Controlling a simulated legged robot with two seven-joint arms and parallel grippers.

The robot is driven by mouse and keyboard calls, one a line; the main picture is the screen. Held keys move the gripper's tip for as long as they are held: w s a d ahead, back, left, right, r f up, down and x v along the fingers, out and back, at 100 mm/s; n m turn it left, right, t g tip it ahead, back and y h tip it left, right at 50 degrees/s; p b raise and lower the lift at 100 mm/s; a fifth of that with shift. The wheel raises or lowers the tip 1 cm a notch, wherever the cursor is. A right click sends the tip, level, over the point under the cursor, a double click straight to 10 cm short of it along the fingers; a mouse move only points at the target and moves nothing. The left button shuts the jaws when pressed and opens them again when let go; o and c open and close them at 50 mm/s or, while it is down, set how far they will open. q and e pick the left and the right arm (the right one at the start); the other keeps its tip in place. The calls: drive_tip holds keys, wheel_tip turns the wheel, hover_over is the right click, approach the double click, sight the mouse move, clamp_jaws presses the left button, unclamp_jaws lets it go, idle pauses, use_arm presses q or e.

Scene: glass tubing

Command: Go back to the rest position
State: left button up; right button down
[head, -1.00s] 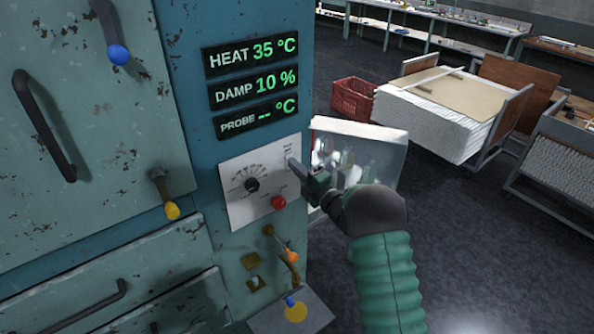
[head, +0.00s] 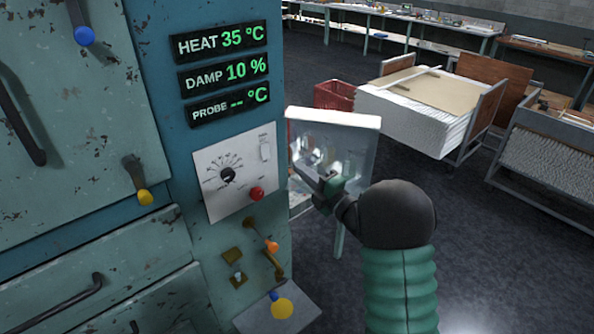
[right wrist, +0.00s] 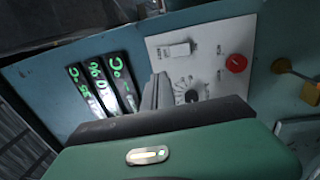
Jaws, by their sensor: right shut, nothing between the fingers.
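My right gripper (head: 318,190) is in front of the blue cabinet's right edge in the head view, beside the white control panel (head: 212,200) and apart from it. Its fingers are shut with nothing between them. In the right wrist view the closed fingers (right wrist: 155,92) point toward the control panel (right wrist: 222,48), which carries a black dial (right wrist: 190,96), a white rocker switch (right wrist: 180,49) and a red button (right wrist: 236,63). The dial (head: 227,175), the switch (head: 265,151) and the red button (head: 256,193) also show in the head view. My left gripper is not in view.
Displays (head: 222,77) read HEAT 35 °C, DAMP 10 % and PROBE blank. Coloured-tip levers (head: 145,197) stick out from the cabinet. A glass-fronted box (head: 350,120) stands behind my right gripper. A red crate (head: 333,95) and loaded carts (head: 415,115) are farther right, with open floor (head: 490,240) before them.

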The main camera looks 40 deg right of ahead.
drive_tip(key=s+a+f+m+g+h, duration=0.2)
drive_tip(key=s+a+f+m+g, duration=0.1)
drive_tip(key=a+f+m+g, duration=0.3)
drive_tip(key=s+a+f+m+g+h, duration=0.1)
drive_tip(key=s+a+f+m+g, duration=0.25)
drive_tip(key=a+f+m, duration=0.35)
drive_tip(key=s+a+f+m+g, duration=0.3)
drive_tip(key=s+a, duration=0.1)
drive_tip(key=s, duration=0.4)
drive_tip(key=s+a+f+m+g+y, duration=0.1)
drive_tip(key=s+a+f+m+g, duration=0.2)
drive_tip(key=s, duration=0.6)
drive_tip(key=shift+a+f+g, duration=0.65)
drive_tip(key=shift+a, duration=0.25)
drive_tip(key=shift+a, duration=0.25)
drive_tip(key=shift+d, duration=0.1)
